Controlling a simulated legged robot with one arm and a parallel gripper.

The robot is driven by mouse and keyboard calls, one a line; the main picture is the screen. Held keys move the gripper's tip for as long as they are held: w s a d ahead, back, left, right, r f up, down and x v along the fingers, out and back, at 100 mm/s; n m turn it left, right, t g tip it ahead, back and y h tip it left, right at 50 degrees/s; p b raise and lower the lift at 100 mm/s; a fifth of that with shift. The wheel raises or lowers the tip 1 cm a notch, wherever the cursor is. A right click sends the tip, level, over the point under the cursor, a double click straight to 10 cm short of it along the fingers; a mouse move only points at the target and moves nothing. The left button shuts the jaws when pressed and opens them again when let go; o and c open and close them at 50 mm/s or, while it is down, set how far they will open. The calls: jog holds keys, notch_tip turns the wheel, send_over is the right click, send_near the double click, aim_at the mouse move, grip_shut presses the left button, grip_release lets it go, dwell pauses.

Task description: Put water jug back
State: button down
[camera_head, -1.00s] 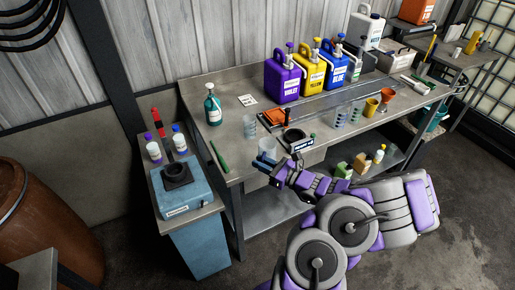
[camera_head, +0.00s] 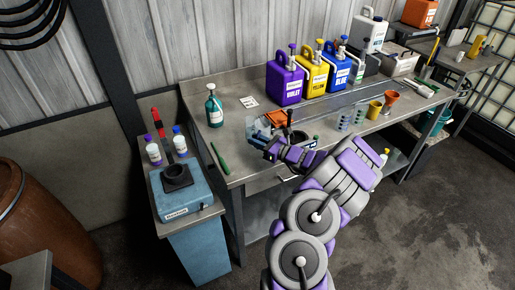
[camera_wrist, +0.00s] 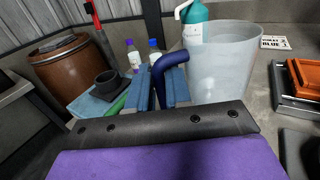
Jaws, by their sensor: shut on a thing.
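The water jug (camera_wrist: 222,70) is a translucent vessel with a dark blue curved handle (camera_wrist: 160,65). In the wrist view its handle sits between the light blue fingers of my gripper (camera_wrist: 160,92), which is shut on it. The jug looks upright. In the head view my gripper (camera_head: 262,150) is over the front left part of the bench, with the pale jug (camera_head: 260,130) just beyond it. Whether the jug's base touches the bench is hidden.
The workbench (camera_head: 235,165) holds a teal bottle (camera_head: 214,106) behind the jug, a green tool (camera_head: 220,158) to its left and an orange tray (camera_head: 276,118) to its right. Violet (camera_head: 284,80), yellow (camera_head: 311,72) and blue (camera_head: 339,68) canisters stand at the back. A blue device (camera_head: 181,188) stands at left.

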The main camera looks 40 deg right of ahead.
notch_tip(320, 180, down, 3)
jog(key=shift+f+b, duration=0.15)
jog(key=shift+b, duration=0.3)
jog(key=c, duration=1.1)
grip_release()
jog(key=shift+o, duration=0.2)
jog(key=shift+s, duration=0.15)
